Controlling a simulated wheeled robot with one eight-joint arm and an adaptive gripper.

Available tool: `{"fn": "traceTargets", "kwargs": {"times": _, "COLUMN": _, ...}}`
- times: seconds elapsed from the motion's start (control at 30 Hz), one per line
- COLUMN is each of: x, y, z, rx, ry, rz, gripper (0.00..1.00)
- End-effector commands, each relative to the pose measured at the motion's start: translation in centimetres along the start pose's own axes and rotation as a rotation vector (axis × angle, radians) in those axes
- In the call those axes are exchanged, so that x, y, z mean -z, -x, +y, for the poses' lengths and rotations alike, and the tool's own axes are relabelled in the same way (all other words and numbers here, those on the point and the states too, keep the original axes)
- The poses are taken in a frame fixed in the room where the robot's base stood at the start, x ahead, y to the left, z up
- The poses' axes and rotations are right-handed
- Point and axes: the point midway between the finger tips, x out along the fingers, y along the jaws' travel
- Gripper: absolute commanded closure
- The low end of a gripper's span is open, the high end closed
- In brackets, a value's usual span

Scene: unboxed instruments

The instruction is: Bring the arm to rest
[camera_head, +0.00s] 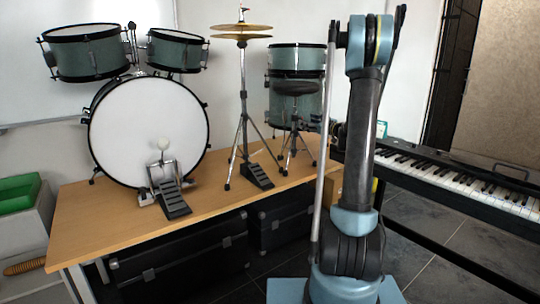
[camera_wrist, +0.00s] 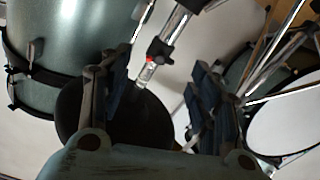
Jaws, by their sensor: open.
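My gripper is not clearly seen there. In the wrist view my gripper (camera_wrist: 157,70) is open, its two dark fingers apart. A chrome rod with a red mark (camera_wrist: 149,62) shows in the gap between them, seemingly beyond the fingers. No held object shows.
A wooden table (camera_head: 100,222) carries a bass drum (camera_head: 148,130), cymbals on a stand (camera_head: 241,32), a black stool (camera_head: 295,88) and more drums. A keyboard (camera_head: 470,182) stands at right. Black cases (camera_head: 185,265) lie under the table. A green bin (camera_head: 18,193) is at left.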

Motion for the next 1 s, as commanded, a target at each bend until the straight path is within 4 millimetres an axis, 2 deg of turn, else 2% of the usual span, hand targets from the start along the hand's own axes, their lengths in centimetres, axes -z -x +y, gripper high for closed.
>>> {"fn": "traceTargets", "kwargs": {"times": 0.23, "x": 0.0, "y": 1.8, "z": 0.0, "rx": -0.001, "ry": 0.0, "rz": 0.0, "gripper": 0.43}}
{"fn": "traceTargets", "kwargs": {"times": 0.53, "x": 0.1, "y": 1.9, "z": -0.1, "rx": 0.001, "ry": -0.001, "rz": -0.001, "gripper": 0.43}}
{"fn": "traceTargets", "kwargs": {"times": 0.63, "x": 0.4, "y": 2.0, "z": -0.8, "rx": 0.014, "ry": -0.009, "rz": -0.013, "gripper": 0.43}}
{"fn": "traceTargets", "kwargs": {"times": 0.77, "x": 1.4, "y": 2.6, "z": -3.2, "rx": 0.058, "ry": -0.047, "rz": -0.057, "gripper": 0.43}}
{"fn": "traceTargets", "kwargs": {"times": 1.0, "x": 3.2, "y": 5.1, "z": -9.8, "rx": 0.161, "ry": -0.154, "rz": -0.201, "gripper": 0.43}}
